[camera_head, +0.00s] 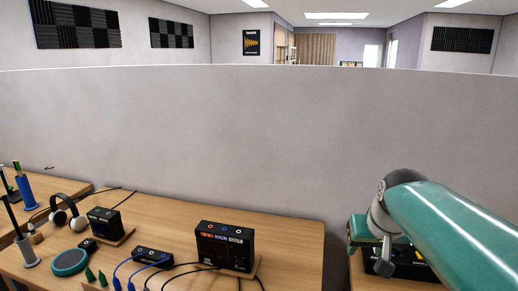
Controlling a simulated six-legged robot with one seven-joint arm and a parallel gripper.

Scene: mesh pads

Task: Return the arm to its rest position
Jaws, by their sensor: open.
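My teal arm (455,235) comes in from the lower right and reaches up and left to a grey joint (404,178). Below that joint, a grey part of my arm (380,218) hangs over the desk at the right. No object is visibly held.
A wooden desk (290,255) holds a black device with a lit front (224,245), a smaller black box (104,222), headphones (68,214), a teal disc (68,262) and blue cables (130,268). A grey partition (250,130) stands behind it.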

